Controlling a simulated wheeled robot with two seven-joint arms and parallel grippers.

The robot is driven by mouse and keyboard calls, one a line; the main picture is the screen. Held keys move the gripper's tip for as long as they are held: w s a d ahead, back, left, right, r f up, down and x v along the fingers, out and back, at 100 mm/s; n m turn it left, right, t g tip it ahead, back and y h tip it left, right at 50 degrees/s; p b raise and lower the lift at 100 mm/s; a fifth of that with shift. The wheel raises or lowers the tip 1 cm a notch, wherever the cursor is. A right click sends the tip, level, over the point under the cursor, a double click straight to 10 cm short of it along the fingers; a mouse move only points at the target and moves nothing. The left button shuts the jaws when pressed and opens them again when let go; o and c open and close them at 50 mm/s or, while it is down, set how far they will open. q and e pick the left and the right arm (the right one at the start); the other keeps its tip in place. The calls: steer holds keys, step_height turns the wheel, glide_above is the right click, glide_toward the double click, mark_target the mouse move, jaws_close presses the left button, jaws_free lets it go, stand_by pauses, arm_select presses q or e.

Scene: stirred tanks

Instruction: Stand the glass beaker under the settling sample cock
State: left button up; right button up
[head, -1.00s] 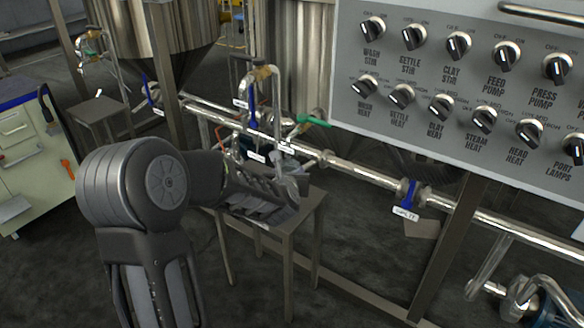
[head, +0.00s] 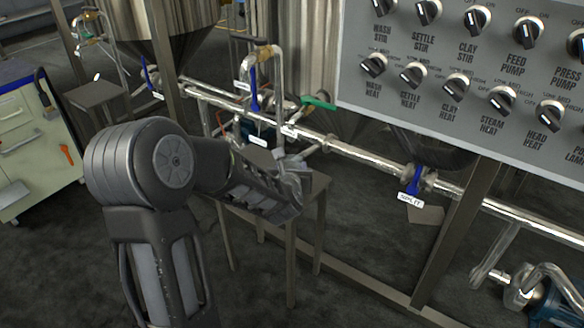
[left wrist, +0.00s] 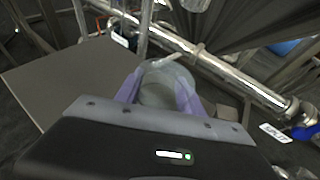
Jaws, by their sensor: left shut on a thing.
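The glass beaker (left wrist: 165,84) is clear and sits between the two fingers of my left gripper (left wrist: 158,98) in the left wrist view. In the head view my left gripper (head: 288,180) is at the small stand, and its arm hides most of the beaker. The sample cock (head: 262,50), with a bent metal tube, rises from the pipe just behind the gripper. I cannot read its label. The small grey stand (head: 318,184) is below it; its top also shows in the left wrist view (left wrist: 60,82). I cannot tell whether the beaker touches it. My right gripper is out of view.
A long steel pipe (head: 360,155) with blue-handled valves runs behind the stand. The control panel (head: 440,110) fills the upper right. Another stand (head: 95,95) and a cabinet (head: 30,140) are at left. A pump (head: 530,295) is at lower right.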

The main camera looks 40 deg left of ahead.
arm_select(q)
steer(key=o, duration=1.4)
steer(key=shift+f, duration=0.1)
steer(key=shift+o, duration=0.2)
steer(key=shift+s+d+r+p, duration=0.1)
steer(key=shift+r+p, duration=0.2)
steer(key=shift+p, duration=0.1)
steer(key=p+v, duration=0.2)
steer(key=v, duration=0.6)
steer(key=shift+s+r, duration=0.1)
steer(key=shift+r, duration=0.1)
steer(key=b, duration=0.1)
steer(key=s+b, duration=0.1)
steer(key=b, duration=0.1)
steer(key=shift+s+d+f, duration=0.1)
steer(key=shift+s+d, duration=0.15)
steer(key=shift+d, duration=0.15)
steer(key=shift+s+d+r+b, duration=0.3)
steer(key=shift+s+b, duration=0.15)
steer(key=shift+b, duration=0.4)
steer(key=shift+s+d+r, duration=0.2)
